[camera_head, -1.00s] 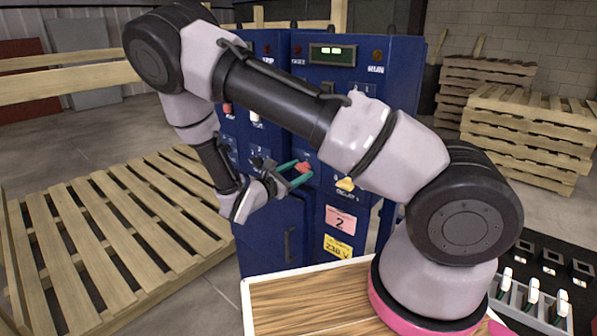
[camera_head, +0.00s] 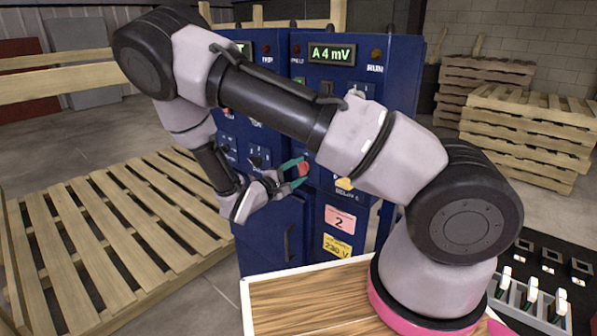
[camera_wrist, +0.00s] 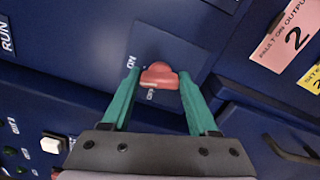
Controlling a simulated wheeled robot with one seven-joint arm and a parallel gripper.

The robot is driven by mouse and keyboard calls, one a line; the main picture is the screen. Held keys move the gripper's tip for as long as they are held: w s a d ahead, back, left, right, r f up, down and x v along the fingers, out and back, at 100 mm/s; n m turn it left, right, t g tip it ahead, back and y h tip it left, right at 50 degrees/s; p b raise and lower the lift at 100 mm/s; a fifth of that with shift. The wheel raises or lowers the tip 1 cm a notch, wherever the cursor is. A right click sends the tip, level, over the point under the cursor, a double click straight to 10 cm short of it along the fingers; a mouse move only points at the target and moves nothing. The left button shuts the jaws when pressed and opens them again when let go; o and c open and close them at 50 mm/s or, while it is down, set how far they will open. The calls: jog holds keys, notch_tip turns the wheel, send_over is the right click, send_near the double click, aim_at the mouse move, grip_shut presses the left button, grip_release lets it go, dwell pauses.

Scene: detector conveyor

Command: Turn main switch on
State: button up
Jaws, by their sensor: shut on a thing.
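The main switch is a red knob (camera_wrist: 160,76) on a dark blue panel, and it also shows in the head view (camera_head: 303,169). My gripper (camera_wrist: 160,79) has a green finger on each side of the knob and is shut on it. In the head view my gripper (camera_head: 292,176) reaches the front of the blue cabinet (camera_head: 392,80) from the left. One ON label shows at the knob's upper left in the wrist view. Another label below it is partly hidden. A green display (camera_head: 332,55) on the cabinet reads "A 4 mV".
A pink label "2" (camera_head: 340,219) and a yellow 230 V label (camera_head: 338,246) are below. A wooden pallet (camera_head: 120,225) lies at left. A rack with white-tipped parts (camera_head: 532,297) stands at lower right.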

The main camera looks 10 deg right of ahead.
jog(key=shift+f+m, duration=0.1)
jog(key=shift+m, duration=1.4)
jog(key=o, duration=1.4)
jog(key=shift+s+a, duration=0.1)
jog(key=v, duration=1)
jog(key=shift+s+a, duration=0.2)
jog(key=shift+a, duration=0.05)
